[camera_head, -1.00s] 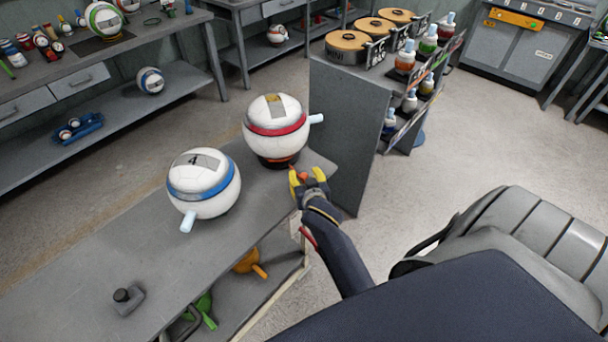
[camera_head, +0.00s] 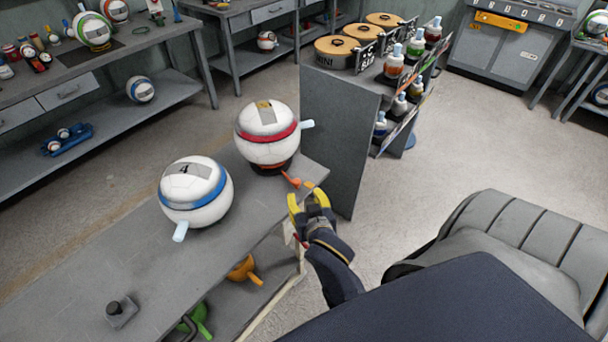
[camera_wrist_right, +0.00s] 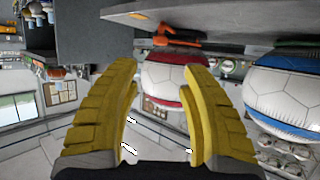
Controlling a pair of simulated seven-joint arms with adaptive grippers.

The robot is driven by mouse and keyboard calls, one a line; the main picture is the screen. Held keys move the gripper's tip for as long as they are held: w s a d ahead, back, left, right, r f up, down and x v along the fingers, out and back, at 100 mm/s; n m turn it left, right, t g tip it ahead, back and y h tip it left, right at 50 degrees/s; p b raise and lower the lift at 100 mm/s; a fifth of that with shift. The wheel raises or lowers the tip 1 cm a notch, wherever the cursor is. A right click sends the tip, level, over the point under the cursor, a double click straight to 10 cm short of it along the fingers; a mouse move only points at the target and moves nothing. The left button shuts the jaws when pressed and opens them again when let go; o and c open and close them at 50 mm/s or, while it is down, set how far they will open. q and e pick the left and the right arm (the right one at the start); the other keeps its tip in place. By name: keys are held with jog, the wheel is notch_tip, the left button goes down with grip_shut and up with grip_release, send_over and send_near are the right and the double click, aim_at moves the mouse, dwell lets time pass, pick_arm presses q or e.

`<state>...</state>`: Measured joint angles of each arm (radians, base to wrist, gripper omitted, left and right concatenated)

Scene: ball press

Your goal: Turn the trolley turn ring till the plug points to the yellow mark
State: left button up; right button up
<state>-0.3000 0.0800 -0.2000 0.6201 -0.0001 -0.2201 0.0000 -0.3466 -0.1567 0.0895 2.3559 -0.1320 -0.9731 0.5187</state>
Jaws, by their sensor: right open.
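A white ball with a red band (camera_head: 267,138) sits on a dark base with an orange-red ring (camera_head: 268,166) at the right end of the bench. A pale blue plug (camera_head: 307,125) sticks out of its right side. An orange-red handle (camera_head: 291,181) juts from the base toward my right gripper (camera_head: 307,196), which is open, empty and just off the bench edge. The right wrist view shows its spread yellow fingers (camera_wrist_right: 158,75), with the red-banded ball (camera_wrist_right: 165,72) beyond and the orange handle (camera_wrist_right: 178,43) above. I cannot pick out the yellow mark for certain. My left gripper is out of view.
A white ball with a blue band (camera_head: 195,190) stands left on the same bench (camera_head: 125,245). A small dark knob block (camera_head: 117,310) lies at the near left. A grey panel (camera_head: 325,145) and a bottle rack stand just beyond the bench's right end.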

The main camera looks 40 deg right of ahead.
jog(key=shift+o, duration=0.4)
jog(key=shift+s+d+f, duration=0.25)
jog(key=shift+s+f, duration=0.05)
jog(key=shift+c, duration=0.2)
jog(key=s+d+f+n, duration=0.2)
jog(key=d+f+n, duration=0.1)
jog(key=n+t+y, duration=0.4)
jog(key=n+y, duration=0.2)
jog(key=y, duration=0.6)
send_near(300, 183)
jog(key=x, duration=1.1)
jog(key=shift+w+f, duration=0.1)
jog(key=shift+c, duration=0.2)
